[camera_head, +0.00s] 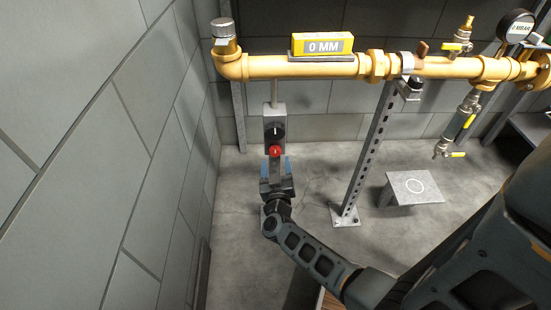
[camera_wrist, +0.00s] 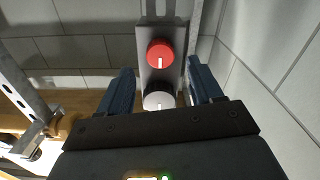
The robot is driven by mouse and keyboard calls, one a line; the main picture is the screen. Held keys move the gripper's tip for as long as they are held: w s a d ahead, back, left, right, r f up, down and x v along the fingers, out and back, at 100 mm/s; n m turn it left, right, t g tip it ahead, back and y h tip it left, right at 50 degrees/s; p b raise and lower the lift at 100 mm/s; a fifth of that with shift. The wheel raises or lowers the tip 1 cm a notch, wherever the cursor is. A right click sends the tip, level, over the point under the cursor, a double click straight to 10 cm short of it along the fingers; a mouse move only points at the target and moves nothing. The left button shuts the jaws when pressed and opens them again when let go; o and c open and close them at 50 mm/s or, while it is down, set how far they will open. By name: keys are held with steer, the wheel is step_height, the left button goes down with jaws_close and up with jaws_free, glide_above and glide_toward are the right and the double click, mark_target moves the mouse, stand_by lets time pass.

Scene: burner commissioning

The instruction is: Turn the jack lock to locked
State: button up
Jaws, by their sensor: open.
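A grey jack box (camera_head: 275,113) stands under the yellow pipe, joined to it by a thin rod. Its face carries a red knob (camera_head: 275,151) and, above it, a dark knob (camera_head: 277,130). In the wrist view the red knob (camera_wrist: 160,52) has a white line toward the pipe side, and the other knob (camera_wrist: 158,100) looks pale grey with a short mark. I cannot tell which knob is the lock; no label is readable. My gripper (camera_head: 276,168) is open, its blue fingers (camera_wrist: 160,78) on either side of the panel, apart from both knobs.
The yellow pipe (camera_head: 270,67) runs above, bearing a yellow "0 MM" gauge (camera_head: 323,44). A perforated post (camera_head: 368,150) stands to the right, with a low grey stand (camera_head: 415,187) beyond it. A grey tiled wall (camera_head: 110,150) is close on the left.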

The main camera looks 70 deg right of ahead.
mark_target(275, 153)
steer(key=shift+b+x, duration=0.35)
steer(key=shift+x, duration=1.75)
steer(key=shift+c, duration=0.2)
steer(key=c, duration=1)
